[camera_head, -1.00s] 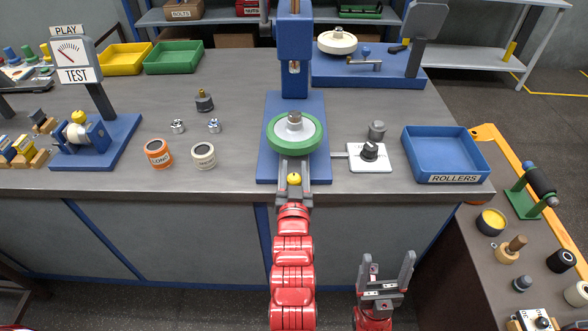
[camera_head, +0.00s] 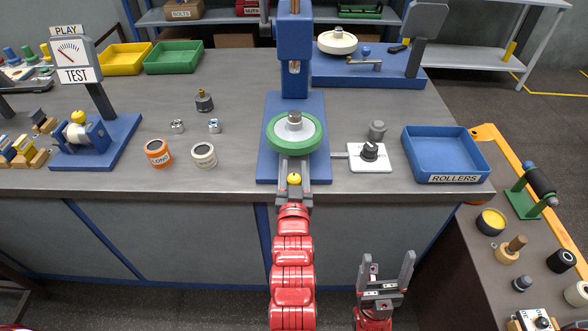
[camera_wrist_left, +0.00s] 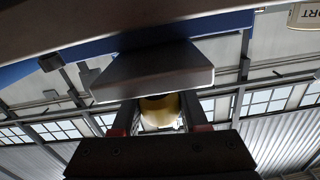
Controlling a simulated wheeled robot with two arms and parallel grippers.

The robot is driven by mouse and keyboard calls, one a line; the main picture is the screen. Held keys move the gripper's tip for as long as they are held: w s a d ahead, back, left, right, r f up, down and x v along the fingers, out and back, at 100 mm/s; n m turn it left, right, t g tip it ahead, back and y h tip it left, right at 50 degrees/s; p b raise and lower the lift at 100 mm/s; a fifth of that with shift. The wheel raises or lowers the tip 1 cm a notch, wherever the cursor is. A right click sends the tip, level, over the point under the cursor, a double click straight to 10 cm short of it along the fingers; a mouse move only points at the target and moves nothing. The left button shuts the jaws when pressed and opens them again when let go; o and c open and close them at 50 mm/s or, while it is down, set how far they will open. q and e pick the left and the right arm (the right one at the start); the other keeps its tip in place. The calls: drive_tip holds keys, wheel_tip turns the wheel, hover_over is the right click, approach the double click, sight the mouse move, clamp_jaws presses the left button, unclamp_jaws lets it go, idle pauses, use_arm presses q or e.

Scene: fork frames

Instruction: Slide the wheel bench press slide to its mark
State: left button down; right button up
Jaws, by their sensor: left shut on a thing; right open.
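The blue bench press (camera_head: 294,70) stands at the middle of the workbench. Its grey slide (camera_head: 285,172) points towards me, and a wheel (camera_head: 312,137) with a green rim and pale hub sits flat beneath the press head. A yellow knob (camera_head: 294,179) is at the slide's near end. My left gripper (camera_head: 294,191) is shut on this knob at the bench's front edge. The wrist view shows the yellow knob (camera_wrist_left: 160,110) between the fingers, below a grey plate. My right gripper (camera_head: 386,270) is open and empty, low in front of the bench. I cannot make out the mark.
A white plate with a black dial (camera_head: 369,153) is right of the press, and a blue rollers tray (camera_head: 440,150) is beyond it. Orange (camera_head: 158,153) and white (camera_head: 203,155) round containers stand to the left. A test stand (camera_head: 115,140) is further left.

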use_arm(q)
drive_tip(key=shift+w+b, duration=0.3)
drive_tip(key=w+b, duration=0.4)
drive_tip(key=w, duration=0.2)
drive_tip(key=shift+f, duration=0.1)
drive_tip(key=shift+w+b, duration=0.4)
drive_tip(key=shift+w, duration=0.15)
drive_tip(key=shift+r, duration=0.2)
drive_tip(key=shift+c, duration=2.1)
unclamp_jaws()
